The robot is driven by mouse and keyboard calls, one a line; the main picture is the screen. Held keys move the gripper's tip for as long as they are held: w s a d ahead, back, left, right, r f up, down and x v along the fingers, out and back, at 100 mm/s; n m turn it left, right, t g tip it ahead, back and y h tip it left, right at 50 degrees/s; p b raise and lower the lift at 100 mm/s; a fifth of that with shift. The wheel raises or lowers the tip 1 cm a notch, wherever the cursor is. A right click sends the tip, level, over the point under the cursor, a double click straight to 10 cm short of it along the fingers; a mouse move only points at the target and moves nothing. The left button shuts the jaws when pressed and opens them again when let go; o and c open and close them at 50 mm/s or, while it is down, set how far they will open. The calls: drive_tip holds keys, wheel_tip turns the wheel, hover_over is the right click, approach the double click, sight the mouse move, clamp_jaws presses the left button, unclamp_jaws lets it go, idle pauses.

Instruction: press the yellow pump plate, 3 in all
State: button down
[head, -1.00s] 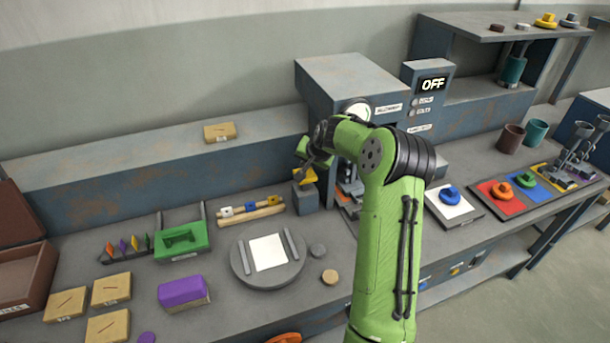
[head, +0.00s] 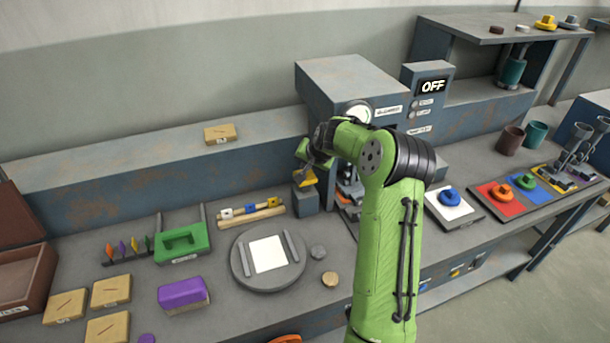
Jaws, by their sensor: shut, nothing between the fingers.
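The yellow pump plate (head: 307,179) sits on top of a small grey-blue block (head: 306,201), left of the grey machine's opening. My gripper (head: 313,162) is shut and empty, right above the plate. Its fingertips are partly hidden and small, so I cannot tell whether they touch the plate. The grey machine (head: 347,75) stands behind, with a round gauge (head: 358,113) on its front partly covered by my arm. The display (head: 433,86) beside it reads OFF.
A round grey turntable (head: 268,285) with a white square lies in front of the block. Red (head: 500,197) and white (head: 453,207) pads lie right of my arm.

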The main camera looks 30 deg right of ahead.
idle(0.7)
drive_tip(key=shift+f+b, duration=0.4)
drive_tip(key=shift+f, duration=0.05)
drive_tip(key=shift+f+b, duration=1.3)
drive_tip(key=shift+f, duration=0.4)
idle(1.1)
drive_tip(key=shift+r, duration=0.1)
drive_tip(key=shift+r+p, duration=1.4)
drive_tip(key=shift+r, duration=0.65)
wheel_tip(320, 180, up, 5)
drive_tip(key=p, duration=0.3)
drive_tip(key=shift+r+p, duration=0.1)
drive_tip(key=shift+p, duration=0.25)
idle(1.0)
